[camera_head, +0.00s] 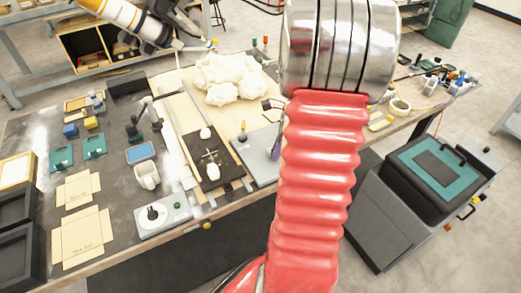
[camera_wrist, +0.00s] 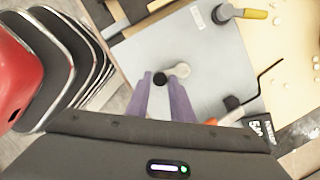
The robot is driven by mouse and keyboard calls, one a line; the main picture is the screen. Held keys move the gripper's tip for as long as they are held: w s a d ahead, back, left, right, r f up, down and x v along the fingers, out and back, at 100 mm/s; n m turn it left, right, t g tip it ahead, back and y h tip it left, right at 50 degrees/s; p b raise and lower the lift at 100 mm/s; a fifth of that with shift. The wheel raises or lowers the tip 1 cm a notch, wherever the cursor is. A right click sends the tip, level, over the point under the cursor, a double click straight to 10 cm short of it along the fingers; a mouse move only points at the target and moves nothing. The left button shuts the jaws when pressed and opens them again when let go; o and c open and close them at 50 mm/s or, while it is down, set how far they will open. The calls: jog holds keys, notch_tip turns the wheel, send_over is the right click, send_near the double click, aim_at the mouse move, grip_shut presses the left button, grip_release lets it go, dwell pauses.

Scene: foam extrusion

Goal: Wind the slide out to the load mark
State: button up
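My gripper (camera_wrist: 163,78) shows in the wrist view with two purple fingers spread apart over a pale grey plate (camera_wrist: 200,42). A black round knob (camera_wrist: 160,79) lies between the fingertips, joined to a light grey rounded piece near the right finger. I cannot tell whether either finger touches it. In the head view the grey plate (camera_head: 253,160) lies on the table, and only one purple finger (camera_head: 276,148) shows beside my red arm, which hides the rest. I cannot make out which part is the slide, nor a load mark.
In the head view a black plate with white pieces (camera_head: 213,172) lies left, cream foam (camera_head: 230,78) behind. A dark machine (camera_head: 425,185) stands right.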

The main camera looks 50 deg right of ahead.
jog(key=shift+o, duration=1)
jog(key=shift+w+a, duration=0.1)
jog(key=shift+a, duration=0.05)
jog(key=shift+c, duration=0.6)
jog(key=c, duration=0.6)
jog(key=shift+o, duration=0.3)
jog(key=shift+s+d, duration=0.2)
jog(key=shift+d, duration=0.55)
jog(key=shift+s+d, duration=0.2)
jog(key=shift+d, duration=0.5)
jog(key=w+d, duration=0.2)
jog(key=d, duration=0.1)
jog(key=shift+d, duration=0.1)
jog(key=o, duration=0.7)
jog(key=shift+c, duration=0.2)
